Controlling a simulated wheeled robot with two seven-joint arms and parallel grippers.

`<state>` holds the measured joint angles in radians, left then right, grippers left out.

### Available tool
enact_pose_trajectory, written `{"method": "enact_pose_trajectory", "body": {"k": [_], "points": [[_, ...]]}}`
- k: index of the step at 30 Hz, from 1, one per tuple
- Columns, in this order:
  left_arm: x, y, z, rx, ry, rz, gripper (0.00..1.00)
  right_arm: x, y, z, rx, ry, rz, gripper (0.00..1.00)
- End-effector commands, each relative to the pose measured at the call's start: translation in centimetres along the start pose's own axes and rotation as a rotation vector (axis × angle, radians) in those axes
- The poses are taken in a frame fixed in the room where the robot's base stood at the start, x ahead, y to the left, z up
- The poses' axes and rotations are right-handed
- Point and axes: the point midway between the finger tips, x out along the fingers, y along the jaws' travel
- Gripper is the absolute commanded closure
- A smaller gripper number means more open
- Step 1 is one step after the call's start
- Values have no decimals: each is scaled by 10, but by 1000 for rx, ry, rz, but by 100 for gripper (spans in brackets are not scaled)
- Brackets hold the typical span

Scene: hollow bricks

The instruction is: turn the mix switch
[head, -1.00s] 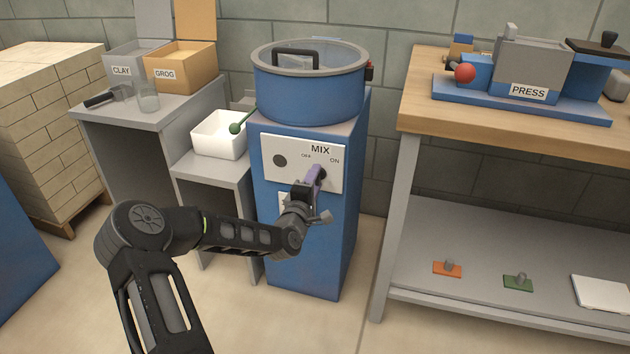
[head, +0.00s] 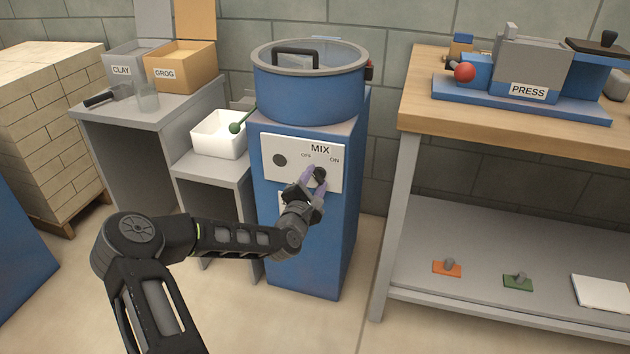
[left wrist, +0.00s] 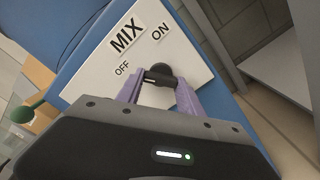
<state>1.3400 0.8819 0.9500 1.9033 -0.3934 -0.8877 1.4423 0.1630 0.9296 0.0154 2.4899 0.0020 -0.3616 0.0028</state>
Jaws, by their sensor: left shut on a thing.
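The mix switch (head: 320,173) is a dark round knob on the white panel (head: 290,151) of the blue mixer. The panel reads MIX, with OFF at the upper left of the knob and ON at the upper right. My left gripper (head: 313,178) is at the panel with its purple fingers shut on the switch. In the left wrist view the black switch (left wrist: 160,73) sits between the two purple fingertips (left wrist: 163,82), below the OFF and ON labels. Fingers and gripper body hide the panel's lower part. My right gripper is out of view.
A blue drum (head: 310,95) with a clear lid tops the mixer. A white tub (head: 212,137) with a green scoop stands on a low shelf to the left. The press workbench (head: 420,100) stands to the right, with floor between it and the mixer.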

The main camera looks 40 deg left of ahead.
Motion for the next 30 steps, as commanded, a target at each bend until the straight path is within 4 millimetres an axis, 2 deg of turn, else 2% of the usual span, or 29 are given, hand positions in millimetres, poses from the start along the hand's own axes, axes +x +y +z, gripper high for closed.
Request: {"method": "enact_pose_trajectory", "body": {"k": [8,9,17,26,30], "points": [[0,0,-1,-5,3,0,97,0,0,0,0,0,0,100],[0,0,-1,-5,3,0,56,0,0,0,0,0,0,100],[0,0,0,-3,1,0,35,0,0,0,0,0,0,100],[-2,0,0,-2,1,-1,35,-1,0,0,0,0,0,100],[-14,1,0,-1,1,-1,35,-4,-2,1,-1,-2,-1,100]]}}
